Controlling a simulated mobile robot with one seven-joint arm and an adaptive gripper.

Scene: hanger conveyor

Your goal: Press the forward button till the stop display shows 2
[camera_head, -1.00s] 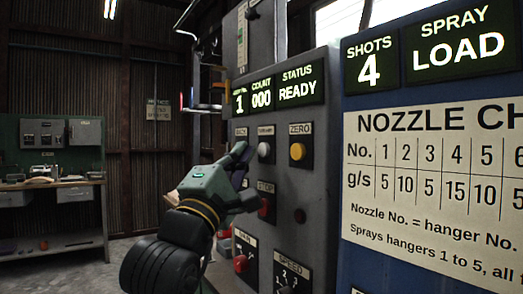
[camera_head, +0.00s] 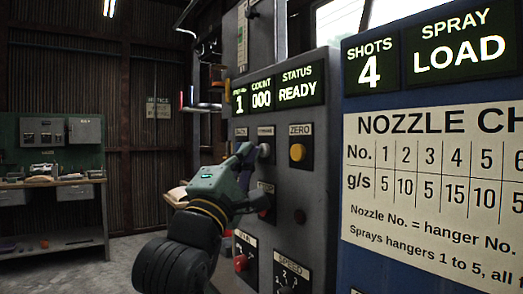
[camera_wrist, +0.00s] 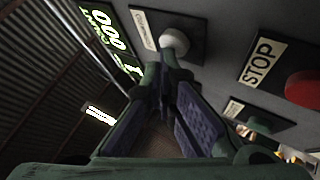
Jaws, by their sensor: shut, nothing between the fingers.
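The forward button (camera_head: 264,151) is a pale round button on the grey control panel, under a partly hidden label. It also shows in the wrist view (camera_wrist: 174,42), just beyond the fingertips. My gripper (camera_head: 247,152) is shut and empty, its tips close to the left side of this button. In the wrist view the fingertips (camera_wrist: 162,70) come up to the button's near edge; I cannot tell whether they touch it. The stop display (camera_head: 239,101) reads 1. The count beside it reads 000 and the status reads READY.
A yellow ZERO button (camera_head: 298,152) sits right of the forward button. A red STOP button (camera_wrist: 306,88) lies lower on the panel, partly behind my gripper in the head view. A red switch (camera_head: 241,262) and a speed dial (camera_head: 288,279) are below. A blue spray panel (camera_head: 350,215) stands right.

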